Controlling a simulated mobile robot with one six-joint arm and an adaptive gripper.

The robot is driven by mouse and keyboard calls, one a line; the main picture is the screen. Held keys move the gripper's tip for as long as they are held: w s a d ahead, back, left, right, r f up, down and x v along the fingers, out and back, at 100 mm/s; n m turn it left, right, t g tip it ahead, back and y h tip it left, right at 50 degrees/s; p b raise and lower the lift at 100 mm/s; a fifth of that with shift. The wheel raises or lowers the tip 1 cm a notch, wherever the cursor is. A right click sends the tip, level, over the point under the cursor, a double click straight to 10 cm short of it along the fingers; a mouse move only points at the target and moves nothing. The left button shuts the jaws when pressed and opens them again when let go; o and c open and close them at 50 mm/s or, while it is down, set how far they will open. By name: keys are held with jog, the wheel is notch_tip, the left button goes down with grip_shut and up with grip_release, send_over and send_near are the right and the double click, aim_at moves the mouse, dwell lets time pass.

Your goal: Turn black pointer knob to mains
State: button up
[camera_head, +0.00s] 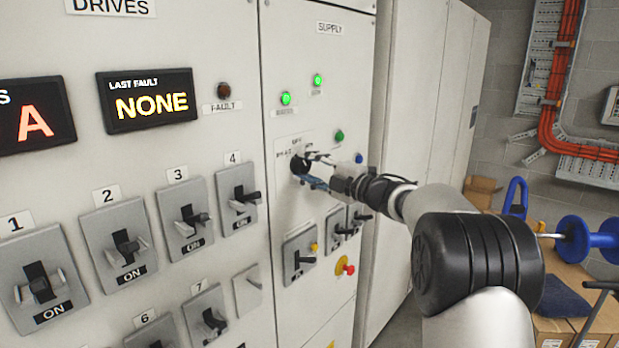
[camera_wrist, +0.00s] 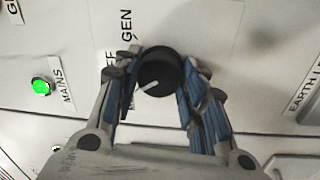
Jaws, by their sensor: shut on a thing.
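The black pointer knob (camera_wrist: 161,72) sits on the panel between the two blue-padded fingers of my gripper (camera_wrist: 162,80) in the wrist view. The gripper is shut on it. The knob's white pointer line aims to the lower left of that view. A GEN label and a partly covered label ending in FF stand above and left of the knob; the mains position's own mark cannot be made out. In the head view the knob (camera_head: 298,165) shows dark beside my fingertips (camera_head: 314,169) on the supply panel, its pointer unreadable.
A lit green lamp (camera_wrist: 41,87) beside a MAINS label (camera_wrist: 62,86) shows in the wrist view. In the head view a green button (camera_head: 339,136), small switches (camera_head: 299,256) and a red button (camera_head: 348,269) surround my gripper. Numbered drive switches (camera_head: 239,198) fill the left cabinet.

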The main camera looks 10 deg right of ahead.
jog(key=shift+n+b, duration=0.8)
jog(key=shift+n, duration=0.9)
jog(key=o, duration=1.1)
jog(key=shift+c, duration=0.2)
jog(key=v, duration=1.2)
jog(key=shift+d, duration=0.1)
